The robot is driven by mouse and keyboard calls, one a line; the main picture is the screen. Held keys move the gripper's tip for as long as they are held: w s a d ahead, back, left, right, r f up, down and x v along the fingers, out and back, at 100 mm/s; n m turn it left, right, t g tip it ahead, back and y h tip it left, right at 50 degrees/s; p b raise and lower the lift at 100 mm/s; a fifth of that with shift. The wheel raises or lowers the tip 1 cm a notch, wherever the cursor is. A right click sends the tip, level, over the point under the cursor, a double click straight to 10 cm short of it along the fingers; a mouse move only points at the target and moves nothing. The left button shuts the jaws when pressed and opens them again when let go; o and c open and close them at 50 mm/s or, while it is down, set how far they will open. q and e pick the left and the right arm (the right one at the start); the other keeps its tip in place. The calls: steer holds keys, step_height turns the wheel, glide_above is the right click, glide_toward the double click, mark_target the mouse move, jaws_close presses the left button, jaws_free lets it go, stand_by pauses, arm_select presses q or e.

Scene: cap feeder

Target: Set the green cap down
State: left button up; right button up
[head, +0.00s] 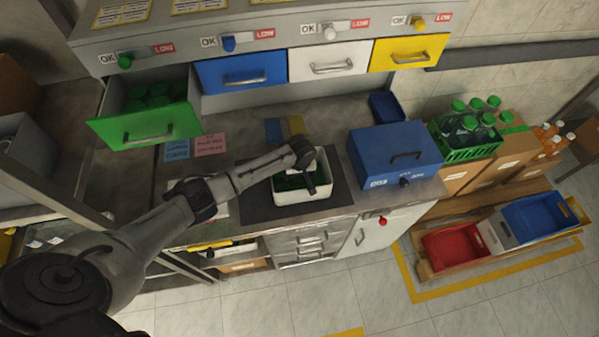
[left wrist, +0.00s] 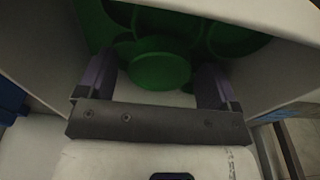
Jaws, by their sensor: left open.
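A white bin (head: 302,198) stands on a dark mat on the counter, with several green caps in it. My left gripper (head: 311,186) reaches down into this bin. In the left wrist view its two fingers (left wrist: 156,78) are apart and open. A green cap (left wrist: 158,70) lies between and just beyond the fingers, inside the bin, near other green caps. I cannot tell whether a finger touches it. More green caps (head: 150,97) lie in the pulled-out green drawer (head: 145,128). My right gripper is not in view.
Shut blue, white and yellow drawers sit in the row above the counter. A blue box (head: 394,155) with a handle stands right of the bin. A green crate of bottles (head: 470,151) is further right. Red (head: 452,243) and blue (head: 541,217) bins stand low on a pallet.

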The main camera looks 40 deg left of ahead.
mark_target(300, 177)
arm_select(q)
steer(key=shift+r, duration=0.1)
step_height(300, 177, up, 12)
steer(key=d+p, duration=0.1)
steer(key=s+d+f+m+t+h, duration=0.1)
steer(key=s+d+f+m, duration=0.2)
steer(key=s+d, duration=0.3)
steer(key=s+d+f+m, duration=0.3)
steer(key=s+d+m, duration=0.15)
steer(key=s, duration=0.45)
steer(key=s+r+m+t, duration=0.1)
steer(key=s+r+m, duration=0.1)
steer(key=s, duration=0.7)
steer(key=s+d+r+m, duration=0.1)
steer(key=s+r+m, duration=0.1)
steer(key=s, duration=0.7)
steer(key=shift+s+r+m+t, duration=0.2)
steer(key=shift+m+t, duration=0.15)
steer(key=shift+t, duration=0.05)
